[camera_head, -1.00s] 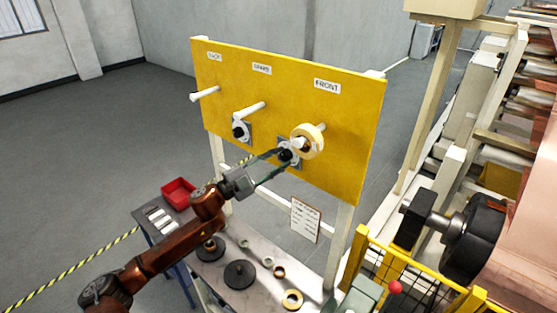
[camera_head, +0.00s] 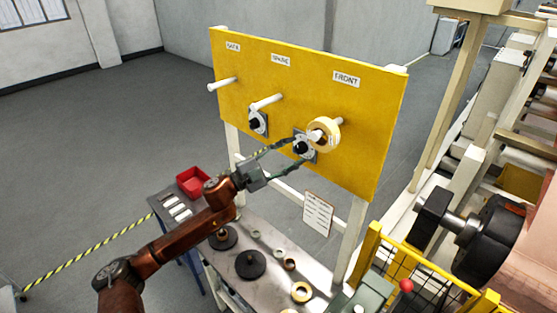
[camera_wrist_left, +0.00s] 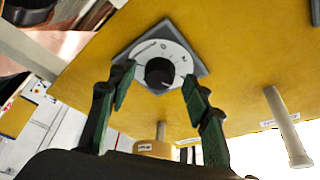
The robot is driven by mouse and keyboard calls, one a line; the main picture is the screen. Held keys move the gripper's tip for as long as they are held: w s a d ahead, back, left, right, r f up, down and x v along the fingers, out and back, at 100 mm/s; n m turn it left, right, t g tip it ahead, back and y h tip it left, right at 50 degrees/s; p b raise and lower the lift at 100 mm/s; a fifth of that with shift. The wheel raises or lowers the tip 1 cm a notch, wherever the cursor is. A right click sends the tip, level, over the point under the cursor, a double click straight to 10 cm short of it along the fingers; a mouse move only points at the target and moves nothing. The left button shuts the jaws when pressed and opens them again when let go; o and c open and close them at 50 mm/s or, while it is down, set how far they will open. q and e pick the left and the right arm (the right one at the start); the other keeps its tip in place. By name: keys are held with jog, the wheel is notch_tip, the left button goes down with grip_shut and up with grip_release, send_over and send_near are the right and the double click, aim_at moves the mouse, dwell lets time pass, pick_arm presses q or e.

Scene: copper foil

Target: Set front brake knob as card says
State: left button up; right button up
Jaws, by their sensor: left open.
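The front brake knob (camera_head: 301,147) is a black knob on a pale round dial with a grey square plate, below the FRONT label on the yellow board (camera_head: 372,100). It also shows in the left wrist view (camera_wrist_left: 159,73), centred between the fingers. My left gripper (camera_head: 287,148) is open with its fingers (camera_wrist_left: 155,88) on either side of the dial; I cannot tell whether they touch it. The card (camera_head: 317,214) hangs below the board; its writing is too small to read. My right gripper is not in view.
A cream roll (camera_head: 325,130) sits on the front peg, close to the knob. A second knob (camera_head: 257,123) and white pegs (camera_head: 223,85) are to the left. A bench (camera_head: 272,279) with discs and rings stands below; a red bin (camera_head: 193,181) is left.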

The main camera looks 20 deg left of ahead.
pick_arm(q)
jog(key=v, duration=1.1)
jog(key=shift+a, duration=0.15)
jog(key=shift+f, duration=0.15)
